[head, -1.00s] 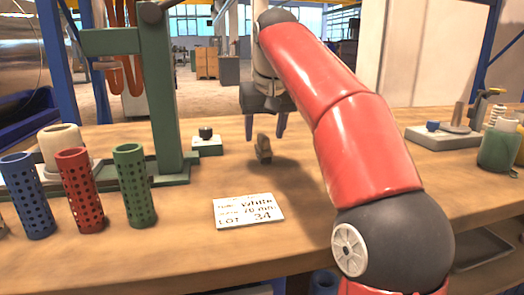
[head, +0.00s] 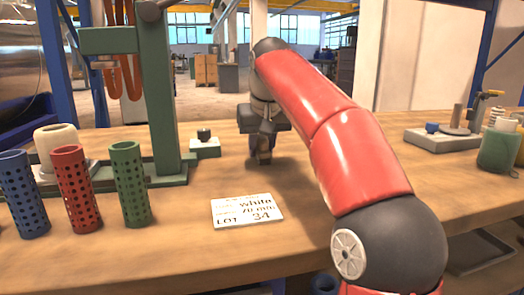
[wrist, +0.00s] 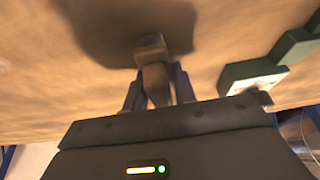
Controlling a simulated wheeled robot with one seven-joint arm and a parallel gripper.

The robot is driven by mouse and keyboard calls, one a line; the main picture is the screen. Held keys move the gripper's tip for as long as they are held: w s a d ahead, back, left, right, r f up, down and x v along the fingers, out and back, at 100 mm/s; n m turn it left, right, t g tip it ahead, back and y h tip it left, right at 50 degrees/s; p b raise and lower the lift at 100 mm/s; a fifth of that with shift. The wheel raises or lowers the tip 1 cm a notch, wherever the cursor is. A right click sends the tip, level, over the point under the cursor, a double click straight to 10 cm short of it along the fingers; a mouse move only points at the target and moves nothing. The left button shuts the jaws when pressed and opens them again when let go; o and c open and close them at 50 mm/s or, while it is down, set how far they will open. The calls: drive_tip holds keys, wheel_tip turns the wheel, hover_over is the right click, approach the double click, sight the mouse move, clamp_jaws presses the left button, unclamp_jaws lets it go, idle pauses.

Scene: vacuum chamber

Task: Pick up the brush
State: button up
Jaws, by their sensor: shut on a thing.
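The brush (head: 263,157) is a small brown-grey piece at the middle of the wooden bench, mostly hidden behind my fingers in the head view. My gripper (head: 261,146) points down over it and is shut on it. In the wrist view the brush (wrist: 152,68) stands between the two purple-grey fingers of my gripper (wrist: 157,88), its blocky end pointing away from the palm. A dark shadow lies around it on the bench. I cannot tell whether it touches the wood or hangs just above.
A green press frame (head: 160,100) stands to the left, with a small block with a black knob (head: 205,143) beside it. Blue (head: 22,195), red (head: 78,188) and green (head: 130,185) perforated tubes stand front left. A label card (head: 247,210) lies in front. A green jar (head: 497,150) is at right.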

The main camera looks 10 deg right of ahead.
sight(262, 136)
drive_tip(key=shift+r, duration=0.1)
drive_tip(key=shift+r+p, duration=1)
drive_tip(key=shift+r, duration=0.55)
drive_tip(key=shift+s+r, duration=0.2)
drive_tip(key=shift+s, duration=0.05)
drive_tip(key=s+b, duration=0.4)
drive_tip(key=s, duration=1.3)
drive_tip(key=shift+s+f, duration=0.1)
drive_tip(key=shift+s, duration=0.15)
